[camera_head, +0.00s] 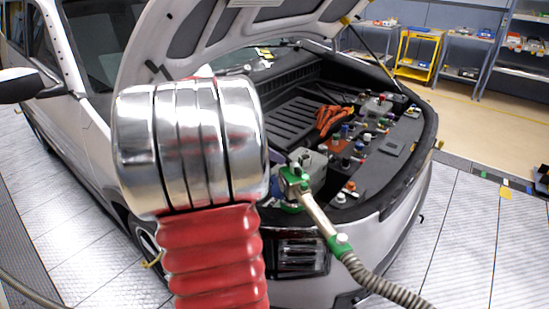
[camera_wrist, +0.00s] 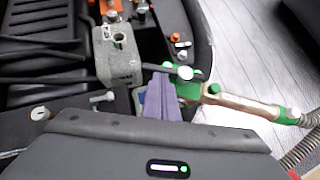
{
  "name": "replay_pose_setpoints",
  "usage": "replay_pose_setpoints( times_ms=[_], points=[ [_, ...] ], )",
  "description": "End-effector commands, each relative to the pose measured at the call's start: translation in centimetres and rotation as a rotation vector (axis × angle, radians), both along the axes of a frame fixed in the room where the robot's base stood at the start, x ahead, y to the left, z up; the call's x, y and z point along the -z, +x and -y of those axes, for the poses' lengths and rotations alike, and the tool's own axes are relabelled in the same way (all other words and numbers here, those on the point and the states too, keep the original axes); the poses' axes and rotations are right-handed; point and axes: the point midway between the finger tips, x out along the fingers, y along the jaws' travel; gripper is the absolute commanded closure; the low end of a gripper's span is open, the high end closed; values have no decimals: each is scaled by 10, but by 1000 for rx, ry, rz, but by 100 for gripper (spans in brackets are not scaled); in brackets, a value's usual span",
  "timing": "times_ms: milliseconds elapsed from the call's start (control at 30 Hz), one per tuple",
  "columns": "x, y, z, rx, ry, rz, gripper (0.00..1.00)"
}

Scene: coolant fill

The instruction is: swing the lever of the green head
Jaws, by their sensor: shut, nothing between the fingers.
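The green head (camera_head: 293,183) sits at the front edge of the open engine bay, against a grey block (camera_head: 308,165). A pale metal pipe (camera_head: 318,215) and a ribbed hose run from it down to the right. In the wrist view the green head (camera_wrist: 192,90) lies just right of my gripper (camera_wrist: 162,76). A dark lever (camera_wrist: 158,68) with a pale round end crosses at the fingertips. My purple fingers are together and empty, close to the lever; I cannot tell whether they touch it. In the head view my arm hides most of the gripper.
The grey block (camera_wrist: 119,58) stands left of the fingers in the wrist view. Several small coloured caps and orange cables (camera_head: 331,117) fill the bay. The raised hood (camera_head: 290,30) is overhead.

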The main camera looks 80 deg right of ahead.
Motion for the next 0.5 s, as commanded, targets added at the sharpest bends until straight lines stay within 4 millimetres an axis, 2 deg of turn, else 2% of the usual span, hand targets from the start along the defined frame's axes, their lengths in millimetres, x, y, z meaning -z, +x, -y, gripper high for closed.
replay_pose_setpoints(
  times_ms=[300,500],
  points=[
    [0,-8,13,74,0,-2,100],
    [1,-7,13,72,1,-1,100]
  ],
)
